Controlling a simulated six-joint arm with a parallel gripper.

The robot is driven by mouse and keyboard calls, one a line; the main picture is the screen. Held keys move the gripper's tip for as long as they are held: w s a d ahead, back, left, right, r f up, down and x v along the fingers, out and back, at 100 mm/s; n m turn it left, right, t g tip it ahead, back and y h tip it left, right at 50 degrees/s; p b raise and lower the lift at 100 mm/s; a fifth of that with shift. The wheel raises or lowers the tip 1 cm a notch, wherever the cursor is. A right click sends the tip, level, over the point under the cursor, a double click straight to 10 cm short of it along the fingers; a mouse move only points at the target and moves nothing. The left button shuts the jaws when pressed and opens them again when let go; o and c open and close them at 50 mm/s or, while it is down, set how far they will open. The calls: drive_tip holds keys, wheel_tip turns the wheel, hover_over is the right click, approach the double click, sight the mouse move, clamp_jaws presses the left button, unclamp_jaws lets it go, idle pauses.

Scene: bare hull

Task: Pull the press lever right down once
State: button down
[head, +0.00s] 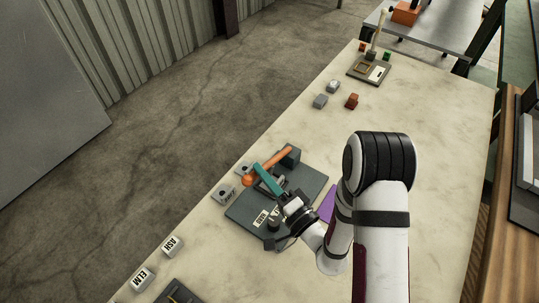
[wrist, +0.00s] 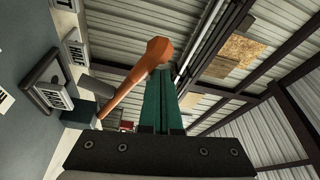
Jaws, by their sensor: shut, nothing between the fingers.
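The press stands on a dark grey base plate (head: 312,190) on the pale table. Its orange lever (head: 282,155) runs from a dark block (head: 291,155) out to the left, ending in a rounded knob (head: 247,181). In the wrist view the lever (wrist: 125,85) slants up to its knob (wrist: 158,48) by my fingertips. My gripper (head: 257,166) has teal fingers, shut together with nothing between them. They cross the lever in the head view, with their tips near it. I cannot tell whether they touch it. The wrist view also shows the fingers (wrist: 160,75) closed.
ASH (head: 172,245) and ELM (head: 142,278) blocks lie nearer the front. A purple piece (head: 328,205) lies beside my arm. The table between is clear.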

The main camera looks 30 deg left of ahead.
drive_tip(key=shift+s+f, duration=0.25)
drive_tip(key=shift+f, duration=0.45)
drive_tip(key=shift+s+f, duration=0.3)
drive_tip(key=shift+f, duration=0.35)
drive_tip(key=shift+s+f, duration=0.25)
drive_tip(key=shift+f, duration=0.45)
drive_tip(key=shift+r, duration=0.1)
